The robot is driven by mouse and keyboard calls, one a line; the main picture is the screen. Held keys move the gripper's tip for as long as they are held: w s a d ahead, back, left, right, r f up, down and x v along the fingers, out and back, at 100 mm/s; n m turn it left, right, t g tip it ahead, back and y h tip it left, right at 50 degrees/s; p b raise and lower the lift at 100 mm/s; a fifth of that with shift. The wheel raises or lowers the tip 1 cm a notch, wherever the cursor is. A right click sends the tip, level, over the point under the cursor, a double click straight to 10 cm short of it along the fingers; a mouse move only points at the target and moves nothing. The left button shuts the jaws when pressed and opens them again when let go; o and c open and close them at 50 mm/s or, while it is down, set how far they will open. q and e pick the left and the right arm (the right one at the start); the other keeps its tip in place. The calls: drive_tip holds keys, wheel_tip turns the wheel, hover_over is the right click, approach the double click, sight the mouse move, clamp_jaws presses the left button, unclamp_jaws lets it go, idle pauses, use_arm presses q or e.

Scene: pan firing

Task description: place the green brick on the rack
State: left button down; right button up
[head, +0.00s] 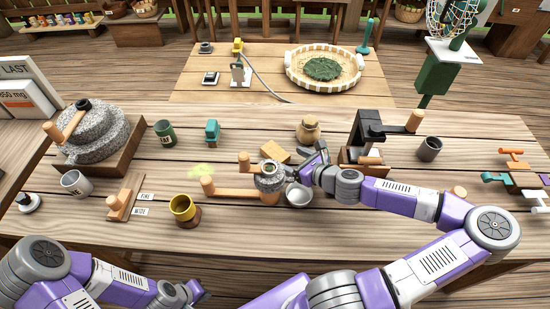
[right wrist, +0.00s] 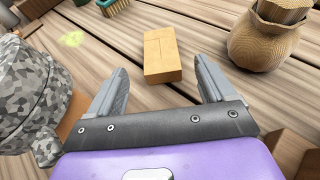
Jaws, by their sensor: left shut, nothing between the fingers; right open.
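I see no clearly green brick. The one brick-shaped thing is a tan block (head: 275,152) lying on the table left of my right gripper (head: 307,153). In the right wrist view the tan block (right wrist: 161,55) lies ahead of and between the open fingertips (right wrist: 162,75), with nothing gripped. A teal-green brush-like piece (head: 212,131) stands further left; its bristles show in the right wrist view (right wrist: 114,7). I cannot tell which thing is the rack; coloured T-shaped pieces (head: 513,155) sit at the far right. My left gripper (head: 195,289) is shut and empty at the near edge.
A grey stone-like pot (head: 269,178) with a wooden handle and a metal bowl (head: 299,194) stand close to my right gripper. A stone mill (head: 95,135) fills the left.

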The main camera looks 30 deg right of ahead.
sight(274, 151)
drive_tip(key=b+x, duration=0.3)
drive_tip(key=x, duration=0.3)
drive_tip(key=shift+w+f+b, duration=0.2)
drive_tip(key=shift+b, duration=0.15)
drive_tip(key=shift+w+a+f, duration=0.1)
drive_tip(key=shift+w+a, duration=0.05)
drive_tip(key=shift+w, duration=0.2)
drive_tip(key=c, duration=1.2)
